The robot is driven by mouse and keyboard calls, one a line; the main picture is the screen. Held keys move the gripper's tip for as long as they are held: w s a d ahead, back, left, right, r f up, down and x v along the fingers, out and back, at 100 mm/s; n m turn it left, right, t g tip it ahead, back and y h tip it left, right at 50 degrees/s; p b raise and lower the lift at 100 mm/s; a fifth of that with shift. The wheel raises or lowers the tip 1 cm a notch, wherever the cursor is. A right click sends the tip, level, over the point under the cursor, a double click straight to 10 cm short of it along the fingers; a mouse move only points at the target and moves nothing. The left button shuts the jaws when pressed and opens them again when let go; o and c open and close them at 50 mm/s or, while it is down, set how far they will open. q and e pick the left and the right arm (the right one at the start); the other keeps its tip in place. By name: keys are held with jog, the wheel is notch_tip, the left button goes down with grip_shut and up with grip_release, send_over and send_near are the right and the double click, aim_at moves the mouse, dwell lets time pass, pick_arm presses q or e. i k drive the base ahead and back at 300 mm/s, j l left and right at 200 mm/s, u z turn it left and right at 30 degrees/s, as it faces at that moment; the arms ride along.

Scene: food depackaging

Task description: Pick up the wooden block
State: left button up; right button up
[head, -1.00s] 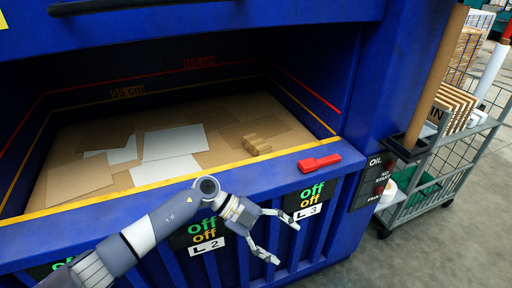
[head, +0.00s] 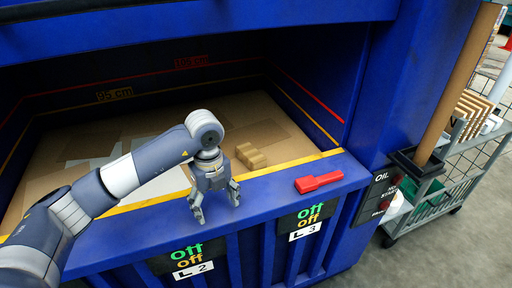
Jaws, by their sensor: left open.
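The wooden block (head: 251,156) is small and tan with a stepped, bumpy outline. It lies on the cardboard inside the blue bin, just behind the yellow edge line. My left gripper (head: 217,212) is open and empty, its fingers pointing down over the front ledge. It is in front of the block and a little to its left, apart from it. My right gripper is not in view.
Flat cardboard (head: 262,117) covers the bin floor. The bin's upper edge overhangs the opening. A wire cart (head: 462,165) stands at the right.

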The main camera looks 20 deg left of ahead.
aim_at(246, 153)
jog(key=i, duration=1.1)
